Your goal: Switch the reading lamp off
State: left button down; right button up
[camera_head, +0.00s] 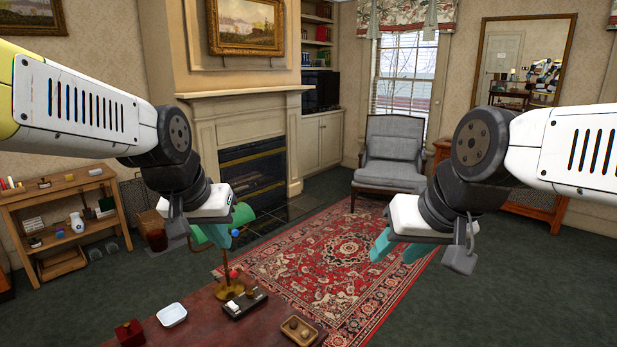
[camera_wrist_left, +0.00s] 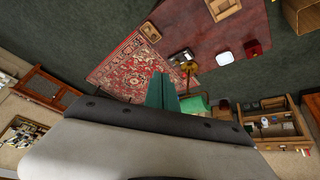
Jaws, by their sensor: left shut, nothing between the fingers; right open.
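The reading lamp has a green shade (camera_head: 242,216) and a brass stem (camera_head: 227,281) standing on the dark red table (camera_head: 195,333). A small blue ball (camera_head: 235,232) shows beside the shade, and a red ball (camera_head: 233,274) lower by the stem. I cannot tell whether the lamp is lit. My left gripper (camera_head: 203,236) is shut and empty, overlapping the shade in the head view; contact is unclear. In the left wrist view its teal fingers (camera_wrist_left: 161,84) are together, just left of the green shade (camera_wrist_left: 195,104). My right gripper (camera_head: 393,247) is open and empty, right of the lamp above the rug.
A black-and-white block (camera_head: 245,303), a white dish (camera_head: 172,314), a red box (camera_head: 130,333) and a wooden tray (camera_head: 299,331) are on the table. A patterned rug (camera_head: 325,255), a grey armchair (camera_head: 393,155) and a low shelf (camera_head: 60,212) are beyond.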

pick_arm(q)
jog(key=s+d+r, duration=0.1)
jog(key=s+d, duration=0.1)
jog(key=s, duration=0.5)
jog(key=shift+r+t+h, duration=0.3)
jog(key=shift+r+h, duration=0.05)
jog(key=shift+h, duration=0.05)
jog(key=shift+w, duration=0.15)
